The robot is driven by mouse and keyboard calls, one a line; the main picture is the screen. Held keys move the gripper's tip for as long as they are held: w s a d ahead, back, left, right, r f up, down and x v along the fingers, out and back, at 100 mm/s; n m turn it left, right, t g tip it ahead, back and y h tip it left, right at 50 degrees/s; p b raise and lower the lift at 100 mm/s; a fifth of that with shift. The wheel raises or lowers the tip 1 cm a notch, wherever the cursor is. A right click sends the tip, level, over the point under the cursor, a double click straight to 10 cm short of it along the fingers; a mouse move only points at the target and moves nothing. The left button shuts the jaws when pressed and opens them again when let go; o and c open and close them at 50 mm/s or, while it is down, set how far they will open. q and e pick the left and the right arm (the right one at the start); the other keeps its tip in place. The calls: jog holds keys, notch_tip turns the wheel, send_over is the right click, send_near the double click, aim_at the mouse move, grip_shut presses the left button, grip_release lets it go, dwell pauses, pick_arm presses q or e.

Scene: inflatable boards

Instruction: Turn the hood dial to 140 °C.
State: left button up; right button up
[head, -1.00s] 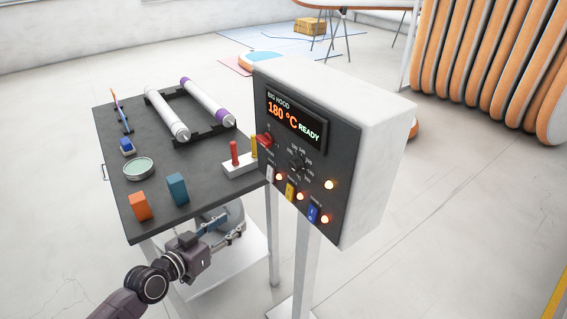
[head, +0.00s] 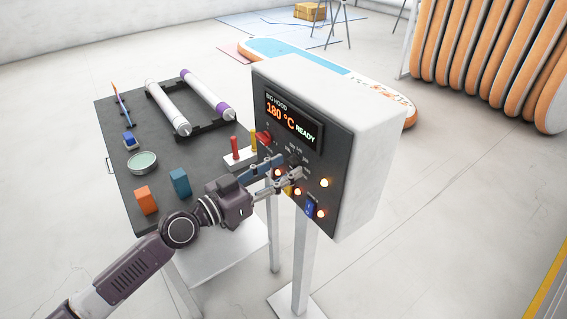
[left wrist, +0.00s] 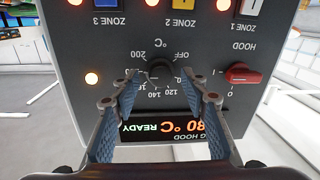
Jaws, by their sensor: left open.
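The hood control box (head: 370,125) stands on a white post, with a display (head: 290,121) reading "180 °C READY". In the left wrist view, where the panel is upside down, the round black hood dial (left wrist: 160,69) sits among marks from OFF to 200. Its pointer is hard to make out. My left gripper (head: 287,167) is open in front of the panel. In the left wrist view its blue-padded fingers (left wrist: 161,80) lie on either side of the dial; contact is not clear. In the head view the fingers largely cover the dial. My right gripper is out of view.
A red switch (left wrist: 240,73) sits beside the dial, and blue and yellow zone switches with lit lamps line the panel. A dark table (head: 150,185) with rollers, colored blocks and a tin stands left of the box. Orange boards (head: 490,50) stand at the back right.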

pick_arm(q)
jog(key=shift+w+d, duration=0.2)
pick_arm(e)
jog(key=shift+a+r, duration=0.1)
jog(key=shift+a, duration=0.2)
pick_arm(q)
grip_shut()
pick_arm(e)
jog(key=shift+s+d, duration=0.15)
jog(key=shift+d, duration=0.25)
